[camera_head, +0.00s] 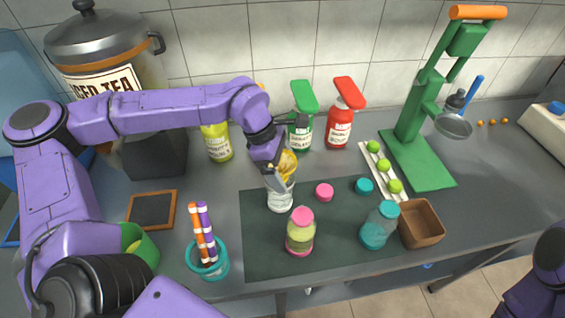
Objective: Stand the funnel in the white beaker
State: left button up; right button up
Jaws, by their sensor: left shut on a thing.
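A yellow-orange funnel (288,164) is at the tip of my left gripper (279,160), which is shut on it. The white beaker (280,198) stands upright on the back edge of the dark mat, directly below the funnel. The funnel's lower end overlaps the beaker's mouth in the picture; I cannot tell whether it is inside or just above. The gripper hides part of the funnel. Of my right arm only a purple link shows at the lower right corner; its gripper is out of view.
On the dark mat (335,262) stand a pink-lidded bottle (300,232) and a teal bottle (379,226), with pink (324,191) and teal (364,186) caps. Syrup bottles (339,118) stand behind, a green press (418,150) and wooden bowl (420,223) right, a straw cup (208,262) left.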

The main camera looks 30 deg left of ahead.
pick_arm(q)
jog(key=shift+f, duration=0.9)
jog(key=shift+d+f, duration=0.1)
jog(key=shift+d, duration=0.05)
jog(key=o, duration=0.8)
notch_tip(320, 180, up, 7)
jog(key=p, duration=0.7)
jog(key=shift+p, duration=0.3)
